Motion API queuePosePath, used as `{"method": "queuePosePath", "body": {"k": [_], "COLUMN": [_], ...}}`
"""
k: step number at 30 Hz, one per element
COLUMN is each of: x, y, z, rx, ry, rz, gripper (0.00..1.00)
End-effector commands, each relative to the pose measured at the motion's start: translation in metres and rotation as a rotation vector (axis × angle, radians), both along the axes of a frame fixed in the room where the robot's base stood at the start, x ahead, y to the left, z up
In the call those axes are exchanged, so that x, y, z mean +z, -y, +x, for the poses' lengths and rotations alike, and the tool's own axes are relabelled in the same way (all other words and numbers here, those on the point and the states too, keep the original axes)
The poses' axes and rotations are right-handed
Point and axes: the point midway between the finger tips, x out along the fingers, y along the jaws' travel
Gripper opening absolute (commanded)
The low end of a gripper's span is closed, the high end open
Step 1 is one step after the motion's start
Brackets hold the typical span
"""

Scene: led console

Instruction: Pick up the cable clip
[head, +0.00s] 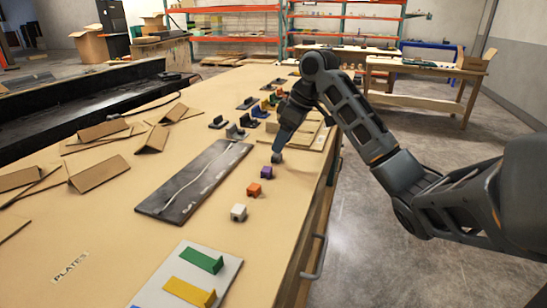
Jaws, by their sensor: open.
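A row of small block-like pieces lies on the table beside a dark plate: a white one (238,212), an orange one (254,189) and a purple one (267,172). I cannot tell for sure which piece is the cable clip. My gripper (277,157) points down just beyond the purple piece, at the far end of this row. It is open; its fingers are small and dark here, and whether a piece lies between them is not clear. Several dark upright pieces (235,132) stand further back, left of my gripper.
The dark plate (190,185) with a pale wavy line lies left of the row. A pale board (190,278) with green and yellow pieces is in front. Folded cardboard (100,178) lies at the left. Coloured pieces (262,108) crowd behind my gripper. The table's right edge is close.

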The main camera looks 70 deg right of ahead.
Motion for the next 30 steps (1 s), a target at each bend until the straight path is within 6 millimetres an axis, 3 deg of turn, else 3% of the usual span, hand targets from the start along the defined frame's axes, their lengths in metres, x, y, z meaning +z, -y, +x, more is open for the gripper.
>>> {"method": "queuePosePath", "body": {"k": [10,19,30], "x": [-0.041,-0.047,-0.046], "y": [0.004,0.004,0.004], "z": [0.015,0.018,0.017], "rx": [-0.001,0.000,0.000], "ry": [-0.001,0.000,0.000], "rz": [0.001,0.000,0.000], "gripper": [0.62,0.62,0.27]}}
